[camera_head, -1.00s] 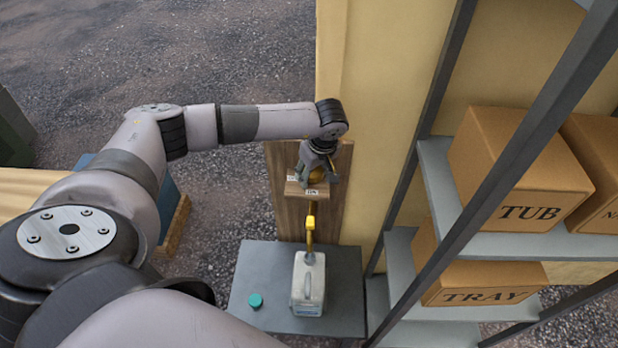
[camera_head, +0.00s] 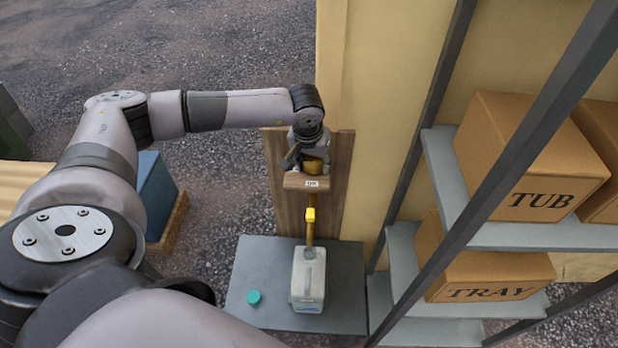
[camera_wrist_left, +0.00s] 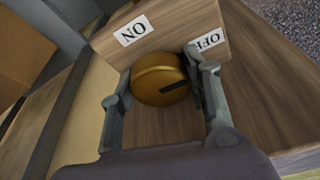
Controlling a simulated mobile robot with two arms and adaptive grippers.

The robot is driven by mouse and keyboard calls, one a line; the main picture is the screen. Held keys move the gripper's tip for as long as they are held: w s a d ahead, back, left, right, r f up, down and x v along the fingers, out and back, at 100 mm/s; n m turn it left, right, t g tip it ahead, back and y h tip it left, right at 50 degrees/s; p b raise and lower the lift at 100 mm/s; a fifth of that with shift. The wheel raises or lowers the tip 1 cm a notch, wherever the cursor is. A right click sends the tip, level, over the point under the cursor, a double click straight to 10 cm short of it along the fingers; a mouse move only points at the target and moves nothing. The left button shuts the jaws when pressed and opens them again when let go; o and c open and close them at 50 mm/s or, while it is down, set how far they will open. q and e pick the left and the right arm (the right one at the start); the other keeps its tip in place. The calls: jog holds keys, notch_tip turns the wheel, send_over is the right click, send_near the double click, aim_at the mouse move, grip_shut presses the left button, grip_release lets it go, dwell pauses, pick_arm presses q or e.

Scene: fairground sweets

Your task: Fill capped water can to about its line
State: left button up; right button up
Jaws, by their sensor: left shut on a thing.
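My left gripper (camera_head: 308,163) is shut on a round brass knob (camera_head: 313,166) on a wooden board (camera_head: 336,190). In the left wrist view its fingers (camera_wrist_left: 160,82) sit on both sides of the knob (camera_wrist_left: 157,80). The knob's dark mark points towards the OFF label's side (camera_wrist_left: 208,40), away from the ON label (camera_wrist_left: 133,30). A brass spout (camera_head: 310,215) runs down from the board to the mouth of a pale can (camera_head: 308,278). The can stands upright, uncapped, with a bluish band low on its front. A teal cap (camera_head: 254,297) lies left of it. My right gripper is out of view.
The can and cap are on a grey table (camera_head: 345,285) with bare room around them. A shelf unit (camera_head: 510,238) with cardboard boxes (camera_head: 525,165) stands close on the right. A blue box (camera_head: 154,195) is at the left.

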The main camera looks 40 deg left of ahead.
pick_arm(q)
jog(key=shift+f+n, duration=0.1)
jog(key=shift+n, duration=0.4)
jog(key=shift+n+y+b, duration=0.35)
jog(key=shift+n+y, duration=0.05)
jog(key=shift+n, duration=0.8)
jog(key=shift+s+d+f, duration=0.1)
jog(key=shift+s, duration=0.05)
dwell(3.0)
jog(key=m+b, duration=0.1)
jog(key=m, duration=0.2)
jog(key=shift+f+h, duration=0.15)
jog(key=shift+h, duration=0.25)
jog(key=m, duration=0.2)
jog(key=m+b, duration=0.1)
jog(key=shift+r+m+h, duration=0.3)
jog(key=shift+m+h, duration=0.1)
jog(key=shift+r, duration=0.1)
jog(key=shift+r, duration=0.1)
